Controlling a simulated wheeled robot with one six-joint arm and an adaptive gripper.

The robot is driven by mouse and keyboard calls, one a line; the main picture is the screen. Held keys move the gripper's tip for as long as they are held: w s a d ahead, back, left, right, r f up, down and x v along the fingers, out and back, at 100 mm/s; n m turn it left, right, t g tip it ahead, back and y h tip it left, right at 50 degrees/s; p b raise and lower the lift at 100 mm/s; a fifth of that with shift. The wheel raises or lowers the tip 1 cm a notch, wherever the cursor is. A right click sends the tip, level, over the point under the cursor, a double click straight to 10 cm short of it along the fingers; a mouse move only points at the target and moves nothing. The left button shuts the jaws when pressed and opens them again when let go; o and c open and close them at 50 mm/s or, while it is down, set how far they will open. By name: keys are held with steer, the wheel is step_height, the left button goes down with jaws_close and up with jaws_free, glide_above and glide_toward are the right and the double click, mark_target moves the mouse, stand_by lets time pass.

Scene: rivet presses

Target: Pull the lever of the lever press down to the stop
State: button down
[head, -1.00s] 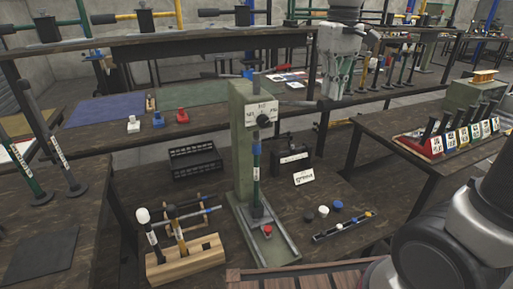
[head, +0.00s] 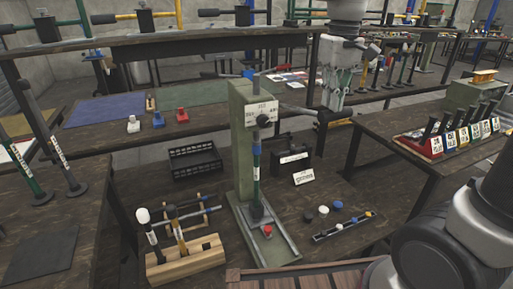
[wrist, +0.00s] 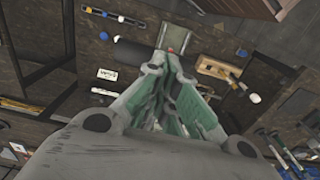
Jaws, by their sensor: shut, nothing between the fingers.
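The lever press has a green column (head: 241,150), a white marked plate (head: 262,113) and a flat grey base (head: 275,249). Its lever (head: 305,112) sticks out to the right of the plate with a dark grip that slopes slightly down. My gripper (head: 332,105) points down at the outer end of the lever, fingers closed and empty. In the wrist view the dark grip (wrist: 138,55) lies at the fingertips (wrist: 165,58), partly hidden by the fingers. The fingertips look very close to the grip or touching it; I cannot tell which.
A wooden holder (head: 187,264) with several tools stands left of the base. Small white and dark caps (head: 323,211) and a narrow strip tray (head: 345,227) lie to the right. A black box (head: 291,158) and a white card (head: 304,177) stand behind.

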mark_target(331, 120)
steer(key=shift+s+f, duration=0.15)
steer(key=shift+f, duration=0.45)
steer(key=shift+s+f, duration=0.15)
steer(key=shift+f, duration=0.5)
steer(key=shift+d+f, duration=0.1)
steer(key=shift+f, duration=0.3)
steer(key=shift+s+f, duration=0.15)
steer(key=shift+f, duration=0.95)
steer(key=shift+f, duration=1.3)
